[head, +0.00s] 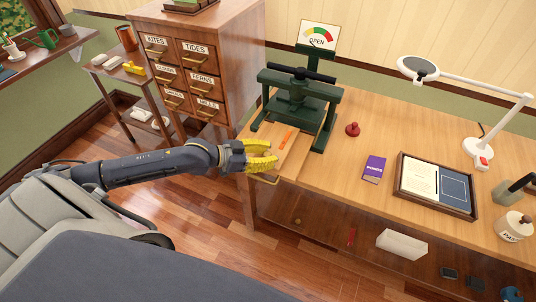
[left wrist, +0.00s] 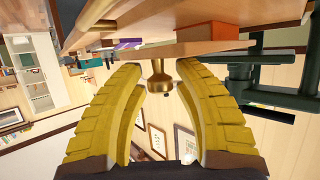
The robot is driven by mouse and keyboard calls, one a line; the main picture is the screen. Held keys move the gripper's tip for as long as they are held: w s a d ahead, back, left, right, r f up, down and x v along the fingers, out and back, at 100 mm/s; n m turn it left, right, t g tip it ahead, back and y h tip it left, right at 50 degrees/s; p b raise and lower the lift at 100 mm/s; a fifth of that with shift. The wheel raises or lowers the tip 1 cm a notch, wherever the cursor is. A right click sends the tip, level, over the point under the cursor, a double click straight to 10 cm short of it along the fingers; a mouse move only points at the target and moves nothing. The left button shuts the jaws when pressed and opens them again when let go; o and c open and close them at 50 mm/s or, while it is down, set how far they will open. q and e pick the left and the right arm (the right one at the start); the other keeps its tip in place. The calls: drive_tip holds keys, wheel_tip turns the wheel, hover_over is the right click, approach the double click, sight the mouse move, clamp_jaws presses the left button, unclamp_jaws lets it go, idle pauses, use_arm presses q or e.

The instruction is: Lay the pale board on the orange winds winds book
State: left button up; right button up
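I cannot tell whether board and book touch. My left gripper (head: 262,155) is at the press's front left; its yellow fingers (left wrist: 159,80) stand apart on either side of the knob, with a gap visible. In the head view the fingers hide the knob. My right gripper is out of view.
The green press (head: 297,95) stands close behind and right of my left gripper. A red stamp (head: 352,129), a purple book (head: 374,168) and a framed tray (head: 402,193) lie farther right. The drawer cabinet (head: 180,75) stands at the left. A brass handle (head: 264,181) sticks out at the front.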

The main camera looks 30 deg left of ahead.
use_arm(q)
drive_tip(key=shift+r, duration=0.15)
drive_tip(key=v, duration=1.2)
idle(0.3)
